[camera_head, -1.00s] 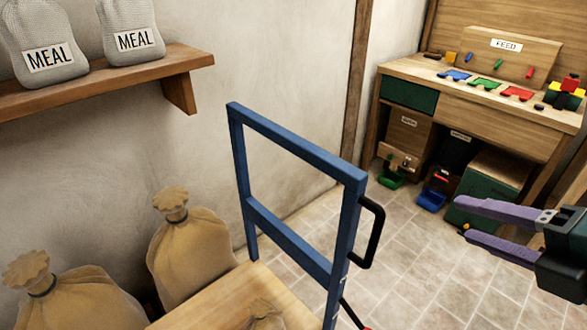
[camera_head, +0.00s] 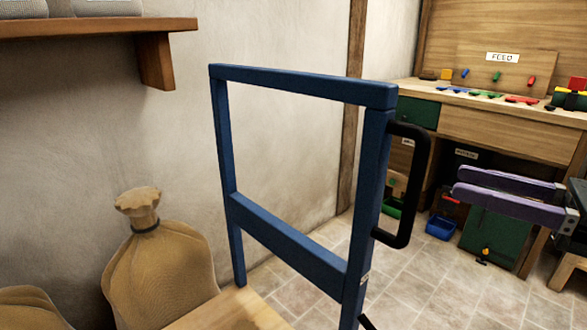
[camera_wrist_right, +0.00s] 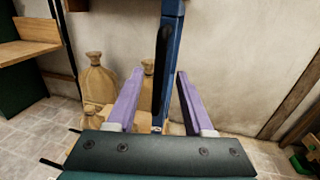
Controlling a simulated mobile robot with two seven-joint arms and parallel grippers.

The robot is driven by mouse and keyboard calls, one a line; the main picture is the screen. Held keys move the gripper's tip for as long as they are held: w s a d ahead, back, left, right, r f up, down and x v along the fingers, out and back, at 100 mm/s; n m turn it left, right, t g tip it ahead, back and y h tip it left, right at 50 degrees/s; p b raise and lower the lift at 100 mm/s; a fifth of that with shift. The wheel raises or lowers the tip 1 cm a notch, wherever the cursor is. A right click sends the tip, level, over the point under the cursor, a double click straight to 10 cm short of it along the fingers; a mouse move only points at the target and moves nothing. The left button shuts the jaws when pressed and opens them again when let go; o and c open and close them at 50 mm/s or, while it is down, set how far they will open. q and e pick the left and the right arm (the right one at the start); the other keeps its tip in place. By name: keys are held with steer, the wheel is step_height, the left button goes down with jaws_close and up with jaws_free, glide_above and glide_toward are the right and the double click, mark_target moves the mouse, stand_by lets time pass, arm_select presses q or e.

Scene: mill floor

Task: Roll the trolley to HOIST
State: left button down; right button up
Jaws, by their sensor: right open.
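The trolley has an upright blue frame (camera_head: 290,245) and a pale wooden deck (camera_head: 225,310), partly cut off below. A black bar handle (camera_head: 412,190) stands on the frame's right post. My right gripper (camera_head: 456,182) is open and empty, its purple fingers pointing left at the handle with a gap between. In the right wrist view, the black handle (camera_wrist_right: 162,62) and blue post (camera_wrist_right: 172,30) appear between the open fingers (camera_wrist_right: 160,73), beyond their tips. My left gripper is not in view. No HOIST marking is visible.
Tied sacks (camera_head: 160,265) stand by the wall behind the trolley. A wall shelf (camera_head: 100,27) is at upper left. A workbench (camera_head: 490,125) with a FEED sign stands at the back right, with bins (camera_head: 440,227) below. Tiled floor (camera_head: 395,285) is clear between trolley and bench.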

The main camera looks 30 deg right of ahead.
steer(key=b+x, duration=0.1)
steer(key=x, duration=0.6)
steer(key=shift+w+b, duration=0.1)
steer(key=shift+b, duration=0.25)
steer(key=shift+c, duration=0.4)
jaws_close()
stand_by(0.6)
